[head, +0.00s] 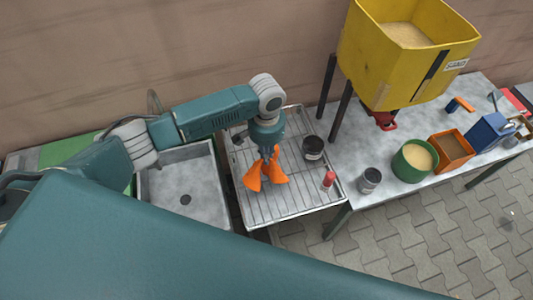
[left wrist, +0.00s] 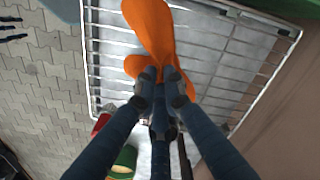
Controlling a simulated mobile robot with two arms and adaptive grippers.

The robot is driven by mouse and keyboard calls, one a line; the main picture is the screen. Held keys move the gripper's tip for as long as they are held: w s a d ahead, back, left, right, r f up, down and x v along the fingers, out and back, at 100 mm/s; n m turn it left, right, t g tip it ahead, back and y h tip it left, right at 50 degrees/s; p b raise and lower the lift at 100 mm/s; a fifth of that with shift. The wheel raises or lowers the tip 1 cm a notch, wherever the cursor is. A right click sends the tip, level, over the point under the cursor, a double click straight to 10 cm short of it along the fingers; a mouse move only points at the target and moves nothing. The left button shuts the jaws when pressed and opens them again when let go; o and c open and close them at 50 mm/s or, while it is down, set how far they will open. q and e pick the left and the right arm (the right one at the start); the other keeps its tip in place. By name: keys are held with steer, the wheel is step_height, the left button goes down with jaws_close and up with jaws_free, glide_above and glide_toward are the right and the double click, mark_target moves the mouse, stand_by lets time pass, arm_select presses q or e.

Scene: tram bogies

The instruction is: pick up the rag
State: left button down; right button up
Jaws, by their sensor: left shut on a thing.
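The rag (head: 265,175) is orange cloth and hangs in folds from my left gripper (head: 272,151), over the wire rack (head: 295,208) beside the sink. In the left wrist view the rag (left wrist: 150,28) spreads out past the fingertips of my left gripper (left wrist: 163,78), which are shut on it. The rack's bars show beyond the rag. I cannot tell whether its lower edge touches the rack. My right gripper is not in view.
A grey sink (head: 187,190) lies left of the rack. A dark can (head: 313,147) and a red-capped bottle (head: 328,180) stand at the rack's right. Right of it, a table holds a grey can (head: 370,180), a green bucket (head: 413,160) and an orange box (head: 451,150) near a yellow hopper (head: 395,60).

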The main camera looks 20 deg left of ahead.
arm_select(q)
step_height(320, 180, up, 9)
steer(key=p, duration=0.3)
